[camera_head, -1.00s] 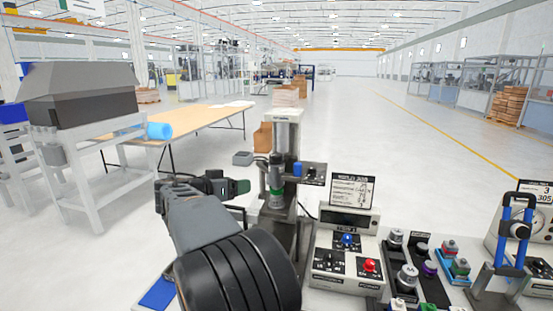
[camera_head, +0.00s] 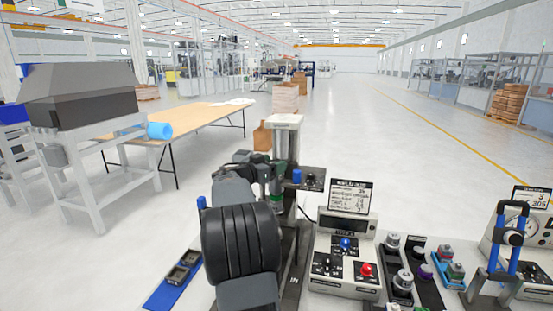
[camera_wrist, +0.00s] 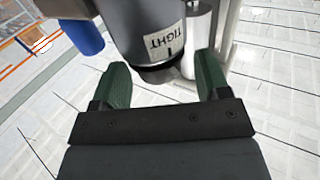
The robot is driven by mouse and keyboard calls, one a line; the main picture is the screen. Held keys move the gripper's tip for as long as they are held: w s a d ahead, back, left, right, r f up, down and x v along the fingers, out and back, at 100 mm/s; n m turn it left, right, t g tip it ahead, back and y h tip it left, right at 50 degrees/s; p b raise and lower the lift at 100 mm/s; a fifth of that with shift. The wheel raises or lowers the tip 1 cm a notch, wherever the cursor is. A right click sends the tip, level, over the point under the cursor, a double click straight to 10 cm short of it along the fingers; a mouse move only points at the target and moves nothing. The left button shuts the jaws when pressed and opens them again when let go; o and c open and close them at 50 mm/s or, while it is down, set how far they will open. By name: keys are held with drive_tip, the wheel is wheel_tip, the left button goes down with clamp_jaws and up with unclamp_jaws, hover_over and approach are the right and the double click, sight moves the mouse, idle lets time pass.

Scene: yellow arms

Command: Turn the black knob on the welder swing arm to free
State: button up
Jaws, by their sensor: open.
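My gripper (camera_wrist: 162,64) is open, with a green finger on each side of the lower end of a dark grey cylinder. A black knob-like part (camera_wrist: 156,75) shows at that lower end, between the fingers; I see no clear contact. A white label reading TIGHT (camera_wrist: 165,43), upside down in the wrist view, sits on the cylinder just above it with a short mark. My wrist and gripper partly hide the welder head there.
A blue cylinder (camera_wrist: 82,35) stands close by at upper left in the wrist view. A control box (camera_head: 345,265) with blue and red knobs stands right of the welder. Trays of small parts (camera_head: 425,280) and a blue-handled clamp (camera_head: 510,240) are farther right.

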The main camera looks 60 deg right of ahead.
drive_tip(key=shift+x, duration=0.85)
drive_tip(key=shift+c, duration=0.3)
